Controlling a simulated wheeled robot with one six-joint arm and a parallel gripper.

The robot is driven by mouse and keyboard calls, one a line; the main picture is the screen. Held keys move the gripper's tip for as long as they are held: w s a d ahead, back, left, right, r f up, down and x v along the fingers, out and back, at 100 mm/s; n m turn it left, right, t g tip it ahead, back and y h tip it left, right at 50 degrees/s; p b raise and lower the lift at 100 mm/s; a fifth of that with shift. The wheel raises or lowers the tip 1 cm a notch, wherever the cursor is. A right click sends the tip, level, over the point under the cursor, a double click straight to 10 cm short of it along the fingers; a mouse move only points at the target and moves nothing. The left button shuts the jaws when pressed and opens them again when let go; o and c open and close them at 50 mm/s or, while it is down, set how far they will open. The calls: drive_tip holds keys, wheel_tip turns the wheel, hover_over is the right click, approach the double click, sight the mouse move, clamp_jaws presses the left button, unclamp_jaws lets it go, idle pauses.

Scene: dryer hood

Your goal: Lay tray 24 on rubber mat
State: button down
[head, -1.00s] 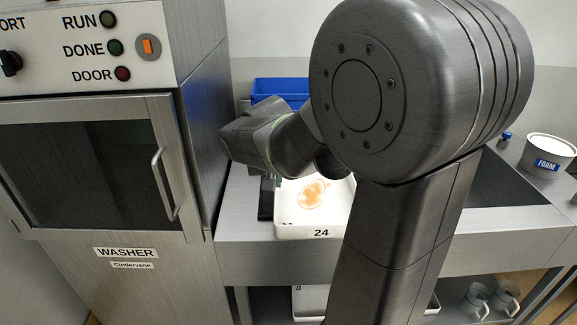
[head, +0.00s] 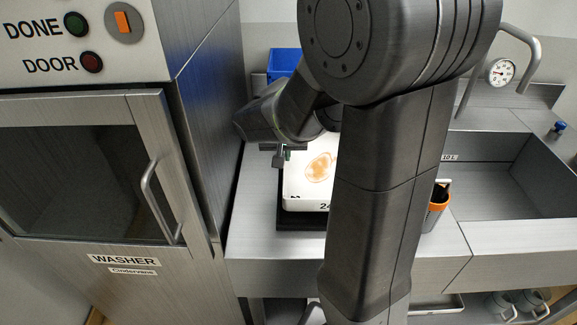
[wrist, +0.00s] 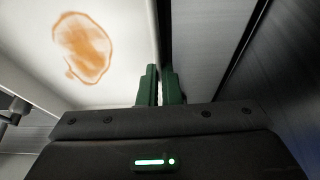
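Tray 24 (head: 297,188) is white with an orange-brown stain inside. In the head view it is over the black rubber mat (head: 290,222), whose dark edge shows along the front; I cannot tell if the tray touches it. My arm hides the tray's right part and part of its number. My gripper (head: 283,155) is at the tray's left rim. In the wrist view its green fingers (wrist: 160,88) stand close together on either side of the rim of the tray (wrist: 115,75), shut on it.
The washer (head: 125,262), door shut, stands close on the left. A blue bin (head: 283,62) is behind. An orange-rimmed cup (head: 436,212) stands right of my arm, before a sink (head: 490,190) with a gauge (head: 500,72) behind. Bare counter (head: 255,215) shows left of the mat.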

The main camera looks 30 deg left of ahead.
drive_tip(key=shift+f, duration=2.05)
drive_tip(key=shift+f+b, duration=0.2)
drive_tip(key=shift+b, duration=0.1)
drive_tip(key=c, duration=1.6)
unclamp_jaws()
drive_tip(key=shift+r, duration=0.45)
drive_tip(key=v, duration=1.1)
drive_tip(key=shift+s+d+r+p, duration=0.1)
drive_tip(key=shift+s+r+p, duration=0.15)
drive_tip(key=shift+p, duration=0.1)
